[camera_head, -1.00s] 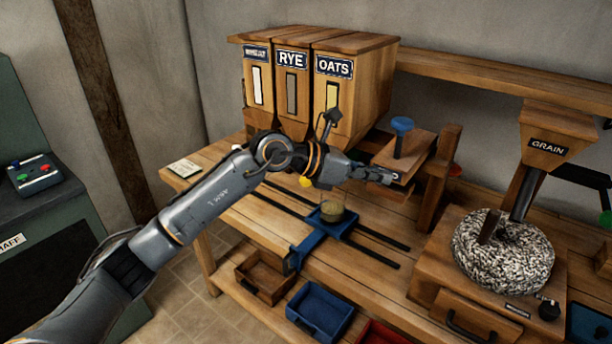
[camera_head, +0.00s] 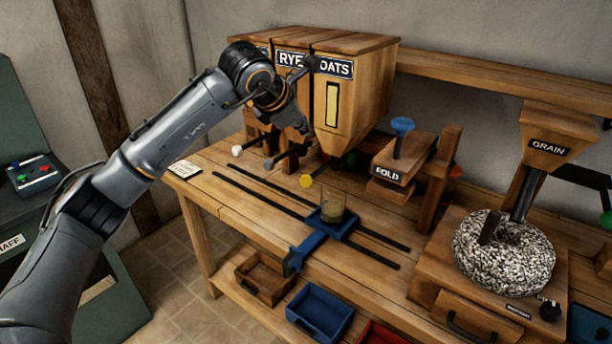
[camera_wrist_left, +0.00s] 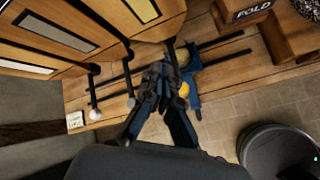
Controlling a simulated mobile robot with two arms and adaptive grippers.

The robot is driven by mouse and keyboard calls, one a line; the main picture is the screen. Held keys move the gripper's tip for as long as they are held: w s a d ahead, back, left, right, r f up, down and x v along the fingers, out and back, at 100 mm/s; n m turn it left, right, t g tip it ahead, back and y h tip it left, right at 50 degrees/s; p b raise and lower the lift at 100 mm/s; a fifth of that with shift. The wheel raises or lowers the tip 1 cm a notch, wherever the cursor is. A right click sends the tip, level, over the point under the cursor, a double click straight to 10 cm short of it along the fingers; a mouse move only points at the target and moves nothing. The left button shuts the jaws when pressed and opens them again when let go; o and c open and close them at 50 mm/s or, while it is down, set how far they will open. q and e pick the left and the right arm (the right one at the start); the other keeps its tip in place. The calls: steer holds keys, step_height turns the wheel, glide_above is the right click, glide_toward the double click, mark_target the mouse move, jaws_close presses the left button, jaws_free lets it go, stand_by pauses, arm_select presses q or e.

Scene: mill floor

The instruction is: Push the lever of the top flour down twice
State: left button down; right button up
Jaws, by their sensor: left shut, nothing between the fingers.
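Three wooden flour bins stand at the back. The RYE bin (camera_head: 291,59) and the OATS bin (camera_head: 358,95) show their labels; my arm mostly covers the left bin's label. Levers with a white knob (camera_head: 237,151), a grey knob (camera_head: 269,164) and a yellow knob (camera_head: 306,181) stick out below them. My left gripper (camera_head: 306,130) is shut and empty, in front of the bins and above the levers. In the left wrist view its fingers (camera_wrist_left: 160,75) appear close to the yellow knob (camera_wrist_left: 184,90); contact cannot be told. My right gripper is out of view.
A glass cup (camera_head: 333,208) with tan contents sits on a blue carriage (camera_head: 318,236) on dark rails. The FOLD press (camera_head: 390,174) stands right of it, and the grain mill (camera_head: 500,250) farther right. Several drawers or trays (camera_head: 320,308) sit below the bench.

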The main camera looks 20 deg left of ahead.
arm_select(q)
steer(key=b, duration=0.6)
glide_above(303, 183)
steer(key=shift+w+f, duration=0.2)
steer(key=shift+f, duration=2)
steer(key=shift+w+f, duration=0.15)
steer(key=shift+f, duration=2.05)
steer(key=shift+f, duration=0.1)
steer(key=shift+f+b, duration=0.3)
steer(key=shift+f, duration=0.05)
steer(key=shift+f+b, duration=2.15)
steer(key=shift+f, duration=0.4)
steer(key=shift+r, duration=0.1)
